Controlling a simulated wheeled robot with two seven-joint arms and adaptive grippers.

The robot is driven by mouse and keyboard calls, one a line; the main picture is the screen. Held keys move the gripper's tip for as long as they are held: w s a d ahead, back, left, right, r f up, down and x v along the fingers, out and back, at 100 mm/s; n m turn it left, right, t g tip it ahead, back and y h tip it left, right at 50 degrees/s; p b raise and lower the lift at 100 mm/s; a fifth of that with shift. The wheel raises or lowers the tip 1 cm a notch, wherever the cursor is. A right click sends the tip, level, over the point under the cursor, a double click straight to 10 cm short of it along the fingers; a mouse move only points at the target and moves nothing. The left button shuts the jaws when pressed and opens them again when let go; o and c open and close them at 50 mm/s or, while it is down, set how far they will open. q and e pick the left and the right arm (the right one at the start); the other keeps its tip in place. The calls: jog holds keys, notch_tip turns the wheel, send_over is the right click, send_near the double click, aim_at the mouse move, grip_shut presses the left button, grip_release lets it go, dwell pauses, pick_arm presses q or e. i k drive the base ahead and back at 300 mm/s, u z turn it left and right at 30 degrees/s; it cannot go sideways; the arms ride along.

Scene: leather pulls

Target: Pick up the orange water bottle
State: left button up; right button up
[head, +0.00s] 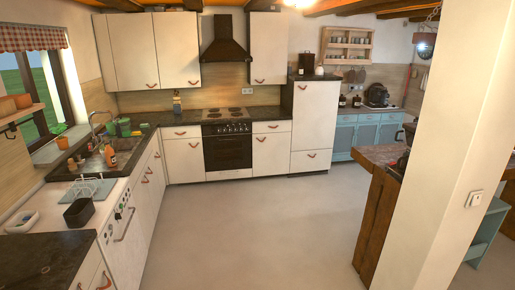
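An orange bottle (111,156) with a pale top stands upright at the sink on the left counter, in the head view. It is small in the picture, so I cannot tell for sure that it is a water bottle. Nothing touches it that I can make out. Neither of my grippers is in view.
The dark sink (88,166) with a tap (95,128) is beside the bottle. Green items (123,127) are behind it. A dish rack (90,188) and black bin (79,212) are nearer. The floor (240,225) is clear. A white pillar (440,150) blocks the right.

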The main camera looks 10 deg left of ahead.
aim_at(108, 152)
jog(key=u, duration=0.15)
jog(key=i, duration=2.05)
jog(key=u, duration=1.15)
jog(key=i, duration=1.85)
jog(key=u, duration=1.05)
